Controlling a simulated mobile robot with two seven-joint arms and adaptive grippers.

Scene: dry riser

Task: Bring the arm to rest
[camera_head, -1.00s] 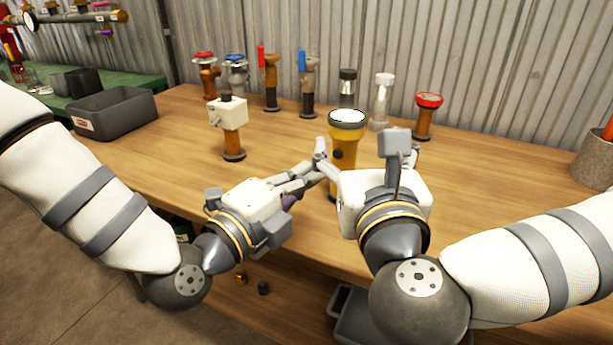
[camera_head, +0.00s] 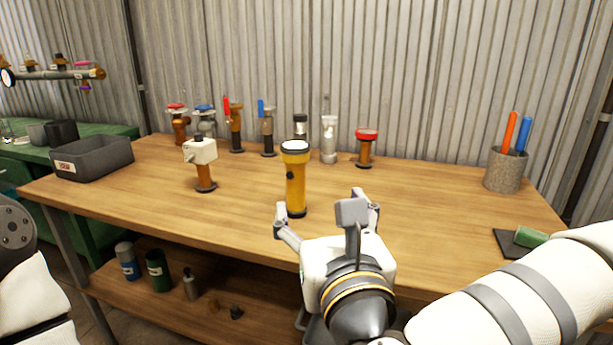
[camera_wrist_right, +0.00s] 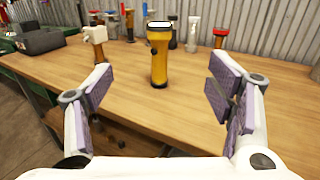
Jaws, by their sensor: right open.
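My right gripper (camera_head: 325,222) is open and empty above the front part of the wooden table. In the right wrist view its purple-padded fingers (camera_wrist_right: 165,100) are spread wide with nothing between them. A yellow flashlight (camera_head: 296,183) stands upright on the table just beyond the right gripper, apart from it; it also shows in the right wrist view (camera_wrist_right: 159,60). My left arm shows only at the left edge of the head view, and its gripper is out of the picture.
The wooden table (camera_head: 415,215) is clear around the flashlight. A white-headed valve (camera_head: 203,160) stands left of it. Several valves line the back, including a red-topped one (camera_head: 366,147). A grey bin (camera_head: 92,158) is at left. A pen cup (camera_head: 504,171) and green roll (camera_head: 530,237) are at right.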

